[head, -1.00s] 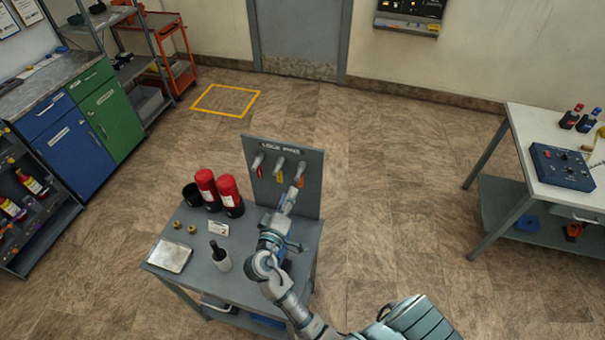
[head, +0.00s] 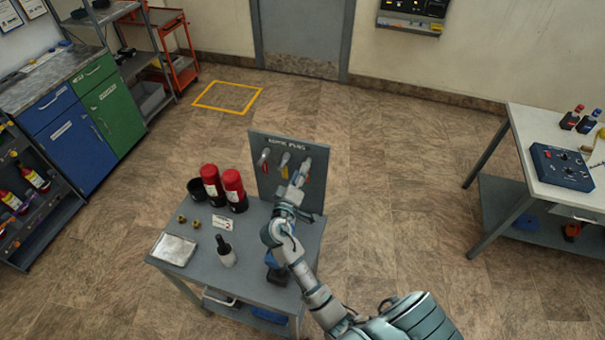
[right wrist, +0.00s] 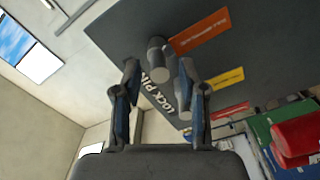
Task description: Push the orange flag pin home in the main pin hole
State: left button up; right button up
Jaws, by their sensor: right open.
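The upright grey lock-pin board (head: 262,190) stands at the back of the small grey table. In the right wrist view it carries an orange flag (right wrist: 200,31), a yellow flag (right wrist: 222,79) and a red flag (right wrist: 230,109). A grey pin (right wrist: 157,56) beside the orange flag shows between and beyond my right fingertips. Another grey pin (right wrist: 183,97) by the yellow flag is partly behind one finger. My right gripper (head: 302,168) is open in front of the board's right side; it also shows in the right wrist view (right wrist: 159,70). Contact is unclear. The pin hole's inside is hidden.
On the small table (head: 255,277) stand red-capped cylinders (head: 233,186), a black cup (head: 196,189), a dark-necked bottle (head: 226,251) and a metal tray (head: 172,249). A white-topped bench (head: 535,125) stands at right. The floor between is clear.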

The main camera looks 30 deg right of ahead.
jog(key=shift+s+d, duration=0.15)
jog(key=shift+d, duration=0.6)
jog(key=shift+f, duration=0.1)
jog(key=shift+a, duration=0.6)
jog(key=c, duration=0.7)
grip_shut()
pick_arm(q)
jog(key=shift+s, duration=0.1)
jog(key=shift+f, duration=0.1)
